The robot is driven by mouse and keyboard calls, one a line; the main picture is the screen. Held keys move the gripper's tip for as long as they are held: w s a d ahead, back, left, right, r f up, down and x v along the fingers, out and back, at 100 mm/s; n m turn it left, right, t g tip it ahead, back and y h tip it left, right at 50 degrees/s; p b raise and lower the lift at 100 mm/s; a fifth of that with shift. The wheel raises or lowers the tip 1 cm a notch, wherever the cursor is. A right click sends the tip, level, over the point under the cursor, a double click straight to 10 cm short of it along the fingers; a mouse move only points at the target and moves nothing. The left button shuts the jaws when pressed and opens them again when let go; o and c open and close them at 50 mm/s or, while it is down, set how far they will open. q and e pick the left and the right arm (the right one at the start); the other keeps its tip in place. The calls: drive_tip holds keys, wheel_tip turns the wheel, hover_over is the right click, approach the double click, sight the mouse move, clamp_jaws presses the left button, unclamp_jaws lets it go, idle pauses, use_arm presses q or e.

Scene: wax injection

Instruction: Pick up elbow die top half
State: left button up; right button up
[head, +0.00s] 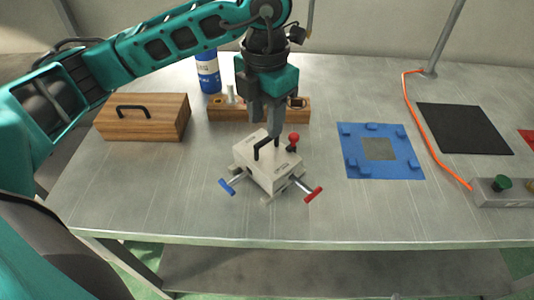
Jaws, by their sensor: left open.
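The elbow die (267,167) is a pale metal block on the table near the middle of the head view. Its top half carries a black bar handle (264,149) and a red knob (294,140). A blue-handled clamp (227,186) sticks out at its lower left and a red-handled one (313,194) at its lower right. My left gripper (265,126) points down over the die, with its fingers just above and around the black handle. It is open; whether a finger touches the handle I cannot tell. My right gripper is not in view.
A wooden box (143,118) stands at the left. A wooden rack (218,110) and a blue bottle (207,72) stand behind the die. A blue mat (350,140), a black mat (464,128) and a control box (510,192) with an orange cable lie right. The front table is clear.

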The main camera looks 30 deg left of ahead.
sight(267, 139)
use_arm(q)
drive_tip(key=shift+w+f, duration=0.15)
drive_tip(key=shift+f, duration=2.8)
clamp_jaws()
drive_tip(key=shift+w+r, duration=0.1)
drive_tip(key=shift+r, duration=0.1)
